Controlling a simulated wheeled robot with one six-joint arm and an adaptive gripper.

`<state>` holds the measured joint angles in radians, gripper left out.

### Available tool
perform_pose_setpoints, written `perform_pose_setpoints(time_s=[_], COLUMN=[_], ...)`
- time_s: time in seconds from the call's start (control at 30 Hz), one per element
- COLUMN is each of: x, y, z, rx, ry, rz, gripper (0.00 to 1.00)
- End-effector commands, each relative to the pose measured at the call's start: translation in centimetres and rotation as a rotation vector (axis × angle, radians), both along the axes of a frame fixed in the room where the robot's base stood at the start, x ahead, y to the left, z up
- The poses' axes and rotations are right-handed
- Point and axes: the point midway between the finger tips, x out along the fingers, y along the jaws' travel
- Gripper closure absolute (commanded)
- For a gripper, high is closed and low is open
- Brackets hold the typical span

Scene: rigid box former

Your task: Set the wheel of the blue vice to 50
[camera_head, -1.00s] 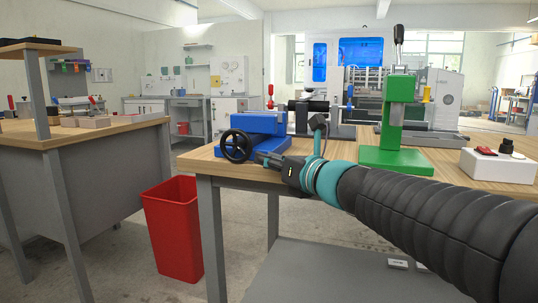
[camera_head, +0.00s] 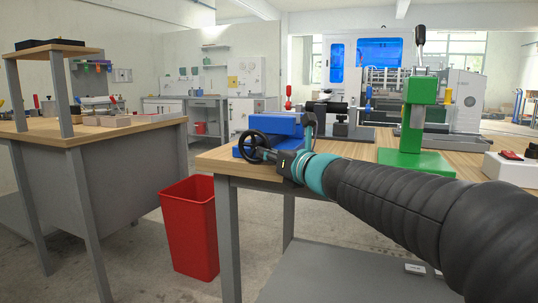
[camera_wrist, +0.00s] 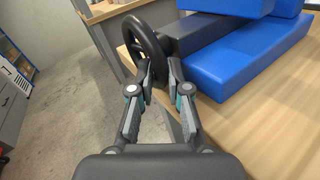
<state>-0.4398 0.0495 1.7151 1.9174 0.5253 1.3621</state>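The blue vice (camera_head: 265,125) sits at the left end of the wooden table, and its blue body also shows in the wrist view (camera_wrist: 240,60). Its black handwheel (camera_head: 254,146) stands upright on the near side, past the table edge. In the wrist view the wheel (camera_wrist: 136,40) is seen nearly edge-on. My gripper (camera_wrist: 162,70) has its fingers drawn close together, one on each side of the wheel's near rim, and appears shut on that rim. In the head view the wrist hides the fingertips. I see no readable scale on the wheel.
A green press (camera_head: 415,160) stands right of the vice, with a white box (camera_head: 510,168) farther right. A red bin (camera_head: 190,226) is on the floor left of the table. Bare tabletop (camera_head: 345,151) lies between vice and press.

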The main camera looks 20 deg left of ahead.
Motion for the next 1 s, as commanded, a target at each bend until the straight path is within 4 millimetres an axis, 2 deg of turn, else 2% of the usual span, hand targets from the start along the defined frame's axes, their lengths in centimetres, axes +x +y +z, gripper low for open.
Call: perform_pose_setpoints(time_s=[0.43, 1.0], x=[0.0, 0.0], y=[-0.1, -0.2], z=[0.8, 1.7], rx=[-0.054, -0.324], ry=[0.006, 0.025], rz=[-0.001, -0.001], gripper=[1.0, 1.0])
